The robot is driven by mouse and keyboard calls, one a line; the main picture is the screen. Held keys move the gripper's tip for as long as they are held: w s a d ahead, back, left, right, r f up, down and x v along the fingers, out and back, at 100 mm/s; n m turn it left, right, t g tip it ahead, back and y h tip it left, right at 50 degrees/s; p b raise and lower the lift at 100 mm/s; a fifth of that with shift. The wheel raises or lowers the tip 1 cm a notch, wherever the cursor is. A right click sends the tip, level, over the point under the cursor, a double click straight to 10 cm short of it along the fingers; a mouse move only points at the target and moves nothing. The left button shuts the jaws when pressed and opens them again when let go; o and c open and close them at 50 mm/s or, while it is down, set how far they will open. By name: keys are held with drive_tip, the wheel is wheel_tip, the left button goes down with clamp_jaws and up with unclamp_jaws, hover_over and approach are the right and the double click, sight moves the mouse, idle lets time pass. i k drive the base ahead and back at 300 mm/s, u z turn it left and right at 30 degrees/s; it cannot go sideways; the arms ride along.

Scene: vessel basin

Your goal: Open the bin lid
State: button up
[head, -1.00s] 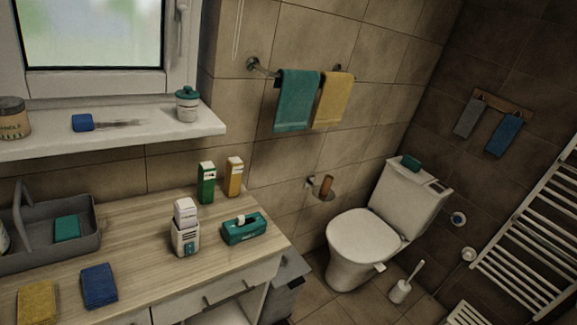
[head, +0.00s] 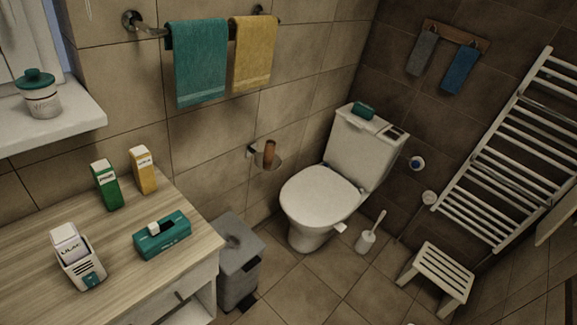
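A grey bin (head: 238,268) stands on the floor between the wooden counter and the toilet. Its grey lid (head: 232,240) looks shut, with a darker round patch on top. A dark part, perhaps a pedal, shows low at its front. The counter's edge hides some of its left side. My gripper is not in view.
The wooden counter (head: 115,222) at left holds a teal box (head: 162,236), a white dispenser (head: 76,258), and green and yellow cartons. The toilet (head: 318,200) stands right of the bin. A white stool (head: 440,273) is at right. Tiled floor (head: 320,290) in front is clear.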

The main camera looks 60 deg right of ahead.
sight(243, 248)
drive_tip(key=z, duration=1.05)
drive_tip(key=k, duration=1.4)
drive_tip(key=z, duration=0.65)
drive_tip(key=i, duration=2.25)
drive_tip(key=u, duration=0.95)
